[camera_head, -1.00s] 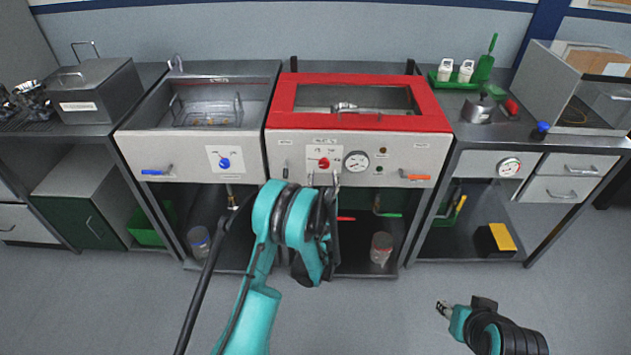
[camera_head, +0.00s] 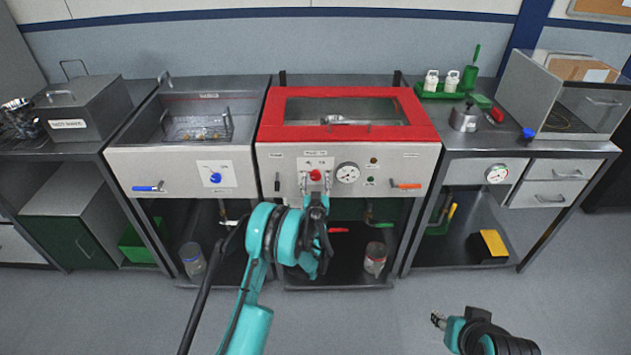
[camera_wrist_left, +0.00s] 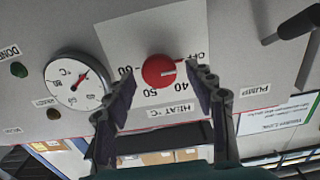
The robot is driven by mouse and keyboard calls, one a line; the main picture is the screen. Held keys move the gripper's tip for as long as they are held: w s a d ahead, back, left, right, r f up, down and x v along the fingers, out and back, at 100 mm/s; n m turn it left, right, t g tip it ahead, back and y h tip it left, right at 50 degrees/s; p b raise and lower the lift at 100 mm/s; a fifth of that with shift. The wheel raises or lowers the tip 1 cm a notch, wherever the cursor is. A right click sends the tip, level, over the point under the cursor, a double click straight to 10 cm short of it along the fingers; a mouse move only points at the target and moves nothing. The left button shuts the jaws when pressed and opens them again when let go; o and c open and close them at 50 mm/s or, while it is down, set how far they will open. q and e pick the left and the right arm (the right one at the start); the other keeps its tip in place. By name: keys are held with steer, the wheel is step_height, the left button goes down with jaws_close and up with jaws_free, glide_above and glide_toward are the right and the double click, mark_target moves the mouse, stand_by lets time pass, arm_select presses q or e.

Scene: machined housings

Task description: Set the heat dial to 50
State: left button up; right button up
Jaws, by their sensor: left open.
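The heat dial is a red knob (camera_head: 315,175) on the white front panel of the red-lidded unit. In the left wrist view the knob (camera_wrist_left: 157,71) is seen upside down, with marks OFF, 40, 50 and 60 around it.
A round gauge (camera_head: 347,173) sits right beside the dial. An orange-handled lever (camera_head: 406,185) is farther right on the panel. A blue knob (camera_head: 215,178) is on the unit to the left. The floor in front is clear.

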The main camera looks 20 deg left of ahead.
arm_select(q)
steer(key=c, duration=1.1)
steer(key=shift+m, duration=0.3)
steer(key=m, duration=0.4)
steer(key=shift+d+m, duration=0.1)
steer(key=shift+m, duration=0.3)
steer(key=m, duration=0.4)
steer(key=shift+m, duration=0.3)
steer(key=m, duration=0.3)
steer(key=shift+d+f+m, duration=0.1)
steer(key=shift+f+m, duration=0.05)
steer(key=shift+m, duration=0.15)
steer(key=m, duration=0.3)
steer(key=shift+m, duration=0.3)
steer(key=m, duration=0.6)
steer(key=shift+f, duration=0.15)
steer(key=shift+m, duration=0.4)
